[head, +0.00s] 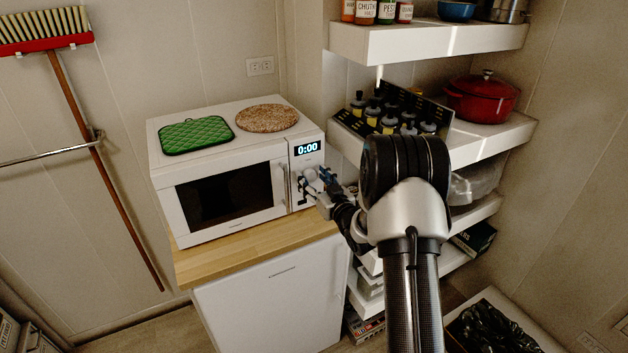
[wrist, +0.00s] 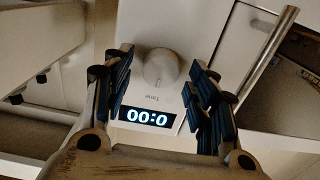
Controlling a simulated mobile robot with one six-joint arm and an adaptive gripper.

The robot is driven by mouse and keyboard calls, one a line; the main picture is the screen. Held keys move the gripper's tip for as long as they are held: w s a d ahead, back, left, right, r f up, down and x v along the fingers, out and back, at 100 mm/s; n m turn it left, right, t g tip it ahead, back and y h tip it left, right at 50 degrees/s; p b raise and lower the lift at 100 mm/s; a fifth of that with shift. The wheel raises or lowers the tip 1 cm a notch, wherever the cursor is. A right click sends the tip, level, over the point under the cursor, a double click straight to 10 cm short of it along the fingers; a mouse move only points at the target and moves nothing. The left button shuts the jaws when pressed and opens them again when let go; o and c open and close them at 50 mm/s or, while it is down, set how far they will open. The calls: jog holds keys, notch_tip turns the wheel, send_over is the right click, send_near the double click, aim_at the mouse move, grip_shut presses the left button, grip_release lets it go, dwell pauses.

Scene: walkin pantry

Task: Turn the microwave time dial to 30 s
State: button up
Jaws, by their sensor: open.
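The white microwave (head: 222,150) stands on a wooden top, its front facing me. Its display (head: 307,148) reads 0:00; in the wrist view the display (wrist: 147,117) appears upside down. The round white time dial (wrist: 160,69) shows in the wrist view beside the word "Time". In the head view the dial is largely hidden by my gripper (head: 318,186), which is at the control panel. In the wrist view my gripper (wrist: 160,82) is open, one blue-padded finger on each side of the dial, with gaps between pads and dial. I cannot tell its exact depth relative to the dial.
The microwave door handle (head: 286,187) is left of the panel; it also shows in the wrist view (wrist: 268,58). A green mat (head: 197,134) and a cork mat (head: 267,118) lie on top. Shelves (head: 430,45) with jars, bottles and a red pot (head: 482,100) stand close at right.

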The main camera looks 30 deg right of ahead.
jog(key=c, duration=1)
jog(key=shift+c, duration=0.2)
jog(key=shift+d+m, duration=0.15)
jog(key=shift+m, duration=2.65)
jog(key=o, duration=1)
jog(key=shift+o, duration=0.2)
jog(key=shift+s, duration=0.1)
